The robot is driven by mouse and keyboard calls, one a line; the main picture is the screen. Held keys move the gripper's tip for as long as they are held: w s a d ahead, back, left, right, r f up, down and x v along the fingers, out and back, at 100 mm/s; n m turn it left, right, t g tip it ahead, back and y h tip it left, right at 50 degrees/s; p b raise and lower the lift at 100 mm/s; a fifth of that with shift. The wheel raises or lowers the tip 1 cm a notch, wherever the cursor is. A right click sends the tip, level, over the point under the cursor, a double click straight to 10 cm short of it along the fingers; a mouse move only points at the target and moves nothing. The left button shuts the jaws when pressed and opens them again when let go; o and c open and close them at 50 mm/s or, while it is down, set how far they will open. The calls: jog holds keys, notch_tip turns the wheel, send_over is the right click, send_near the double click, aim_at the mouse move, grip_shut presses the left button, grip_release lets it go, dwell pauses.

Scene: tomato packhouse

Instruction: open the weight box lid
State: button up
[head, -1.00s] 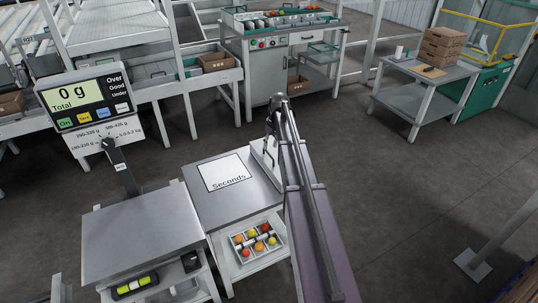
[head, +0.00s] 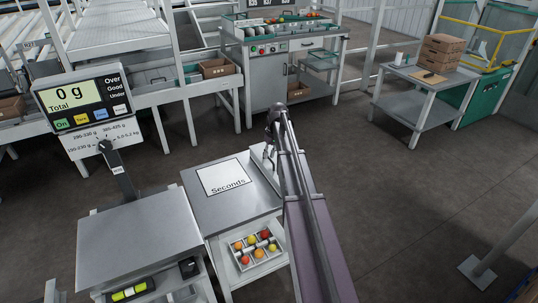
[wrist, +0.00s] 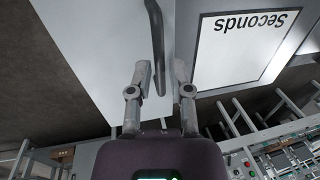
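My gripper (wrist: 160,78) is open in the wrist view, its two grey fingers apart. A dark, narrow curved bar lies ahead between them, over a pale panel; I cannot tell whether it touches anything. In the head view my gripper is small and dark, hanging beside the right edge of the Seconds table (head: 203,216). A dark box with yellow-green pieces (head: 130,291) sits on the shelf under the scale at the lower left. It may be the weight box, but I cannot make out a lid or its state. My gripper is well to its right and higher.
The scale's steel platform (head: 135,235) and its 0 g display (head: 82,98) stand at left. A Seconds sign (head: 224,175) lies on the table, with a divided tray of tomatoes (head: 240,263) below.

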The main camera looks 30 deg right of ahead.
grip_shut()
jog(key=shift+d+r, duration=0.1)
jog(key=shift+r, duration=0.05)
